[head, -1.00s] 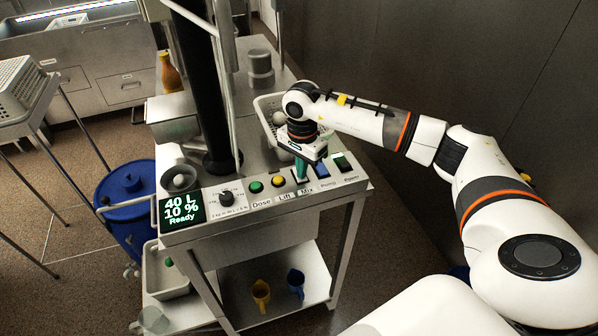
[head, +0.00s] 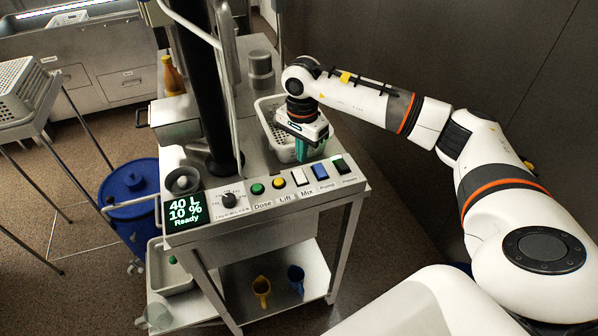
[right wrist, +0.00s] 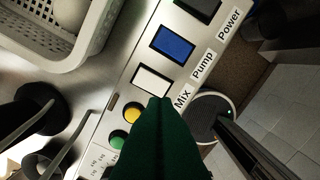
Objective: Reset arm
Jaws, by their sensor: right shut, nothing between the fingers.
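My right gripper (head: 302,158) is above the back of the control panel (head: 240,215), in front of the white perforated basket (head: 264,110). Its green fingers are shut together with nothing between them. They also show in the right wrist view (right wrist: 163,105), where they overlap the lower edge of the white Mix switch (right wrist: 152,81). In the head view the whole Mix switch (head: 300,178) is visible, below the fingertips and apart from them in the picture. My left gripper is not in view.
The panel has a display (head: 185,209) reading "40 L 10 % Ready", a knob (head: 229,200), a green Dose button (head: 257,189), a yellow Lift button (head: 278,183), a blue Pump switch (head: 320,172) and a dark Power switch (head: 343,166). A black column (head: 208,90) stands left.

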